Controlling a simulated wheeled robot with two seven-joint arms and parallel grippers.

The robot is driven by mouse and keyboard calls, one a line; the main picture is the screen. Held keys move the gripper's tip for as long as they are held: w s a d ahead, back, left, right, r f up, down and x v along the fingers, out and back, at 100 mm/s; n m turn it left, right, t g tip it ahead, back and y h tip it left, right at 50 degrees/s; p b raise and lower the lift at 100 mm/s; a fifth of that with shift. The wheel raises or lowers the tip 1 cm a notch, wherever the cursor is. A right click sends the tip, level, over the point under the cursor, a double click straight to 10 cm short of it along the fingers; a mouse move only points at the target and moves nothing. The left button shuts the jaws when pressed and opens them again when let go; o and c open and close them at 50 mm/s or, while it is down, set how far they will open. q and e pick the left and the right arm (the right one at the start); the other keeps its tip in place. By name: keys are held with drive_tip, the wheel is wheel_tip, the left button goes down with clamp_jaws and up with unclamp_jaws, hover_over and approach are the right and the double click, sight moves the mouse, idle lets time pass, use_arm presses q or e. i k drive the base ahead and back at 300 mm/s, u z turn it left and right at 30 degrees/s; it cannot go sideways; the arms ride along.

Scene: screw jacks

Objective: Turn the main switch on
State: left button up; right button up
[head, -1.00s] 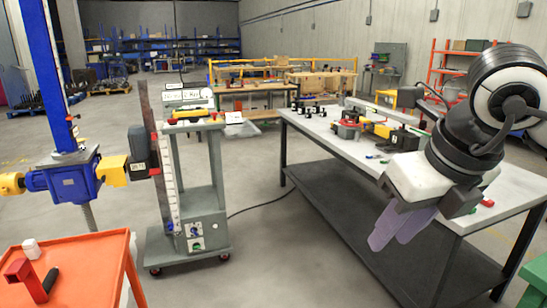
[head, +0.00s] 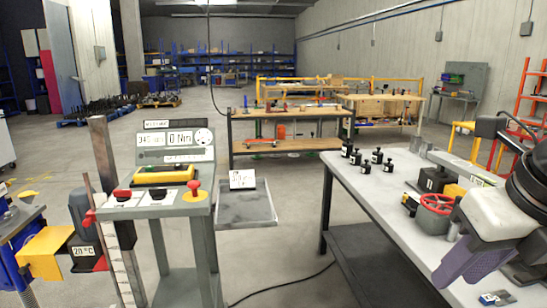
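The grey test cart (head: 180,240) stands left of centre in the head view, with a tilted display panel (head: 178,148) that reads 0 Nm. My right gripper (head: 464,265) is at the lower right over the grey workbench, far from the cart. Its finger opening is not clear. My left gripper is not in view.
The grey workbench (head: 365,185) on the right carries several black weights (head: 376,157) and a red handwheel (head: 437,203). A grey side tray (head: 248,205) with a white sign joins the cart. A blue-and-yellow machine (head: 45,253) stands at left. A cable crosses the floor between cart and workbench.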

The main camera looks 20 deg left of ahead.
sight(122, 195)
drive_tip(key=i, duration=2.1)
drive_tip(key=u, duration=3.15)
drive_tip(key=i, duration=0.5)
drive_tip(key=z, duration=0.05)
